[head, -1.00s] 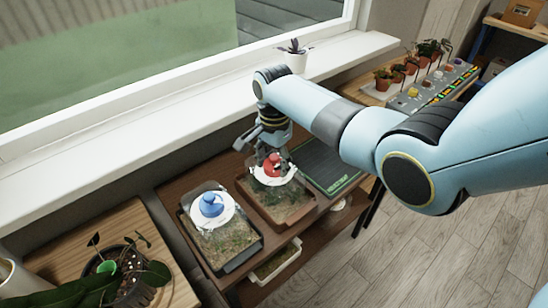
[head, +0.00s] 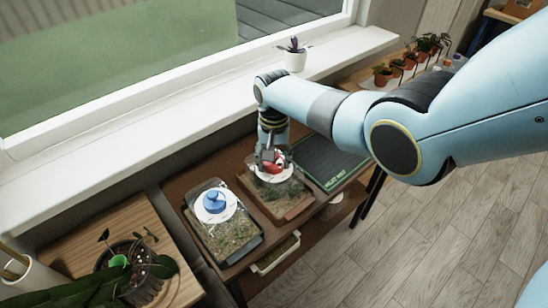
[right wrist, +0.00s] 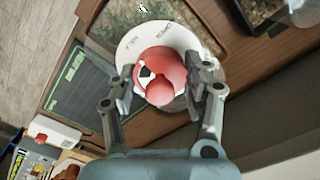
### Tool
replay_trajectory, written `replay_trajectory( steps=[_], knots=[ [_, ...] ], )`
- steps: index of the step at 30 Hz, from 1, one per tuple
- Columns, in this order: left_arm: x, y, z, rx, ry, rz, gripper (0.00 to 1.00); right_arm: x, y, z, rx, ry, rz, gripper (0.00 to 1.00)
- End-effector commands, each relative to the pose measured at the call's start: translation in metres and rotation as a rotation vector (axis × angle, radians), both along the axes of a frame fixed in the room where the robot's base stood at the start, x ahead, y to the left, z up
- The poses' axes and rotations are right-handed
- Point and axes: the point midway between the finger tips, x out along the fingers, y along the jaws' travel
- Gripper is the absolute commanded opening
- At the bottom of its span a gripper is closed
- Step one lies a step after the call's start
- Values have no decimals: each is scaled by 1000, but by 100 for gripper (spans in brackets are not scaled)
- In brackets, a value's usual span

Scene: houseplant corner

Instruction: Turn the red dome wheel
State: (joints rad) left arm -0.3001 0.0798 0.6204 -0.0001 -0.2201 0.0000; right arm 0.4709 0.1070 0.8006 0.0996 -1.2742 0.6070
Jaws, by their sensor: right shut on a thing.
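The red dome wheel (right wrist: 163,72) sits on a white disc (right wrist: 128,48) on the lid of a terrarium tray (head: 290,213). In the head view the red wheel (head: 275,166) is partly covered by my gripper. My right gripper (right wrist: 163,82) is shut on the red wheel, with one finger on each side of it; it comes down from above in the head view (head: 272,160). My left gripper is not in view.
A second tray with a blue dome wheel (head: 215,202) stands just left. A dark green mat (head: 328,165) lies to the right. Potted plants (head: 128,270) stand at the lower left, and a small white pot (head: 295,60) stands on the windowsill (head: 190,108).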

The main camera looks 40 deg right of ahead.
Motion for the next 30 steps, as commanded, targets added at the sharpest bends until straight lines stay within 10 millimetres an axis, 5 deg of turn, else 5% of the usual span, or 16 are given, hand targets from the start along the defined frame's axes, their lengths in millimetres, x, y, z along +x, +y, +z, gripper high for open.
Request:
replay_trajectory(
  steps=[15,16,21,30],
  knots=[
    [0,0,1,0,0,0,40,0,0,0,0,0,21,17],
    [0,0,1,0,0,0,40,0,0,0,0,0,21,52],
    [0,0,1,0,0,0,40,0,0,0,0,0,20,74],
    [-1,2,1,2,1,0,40,0,0,1,-1,-1,20,74]
  ],
)
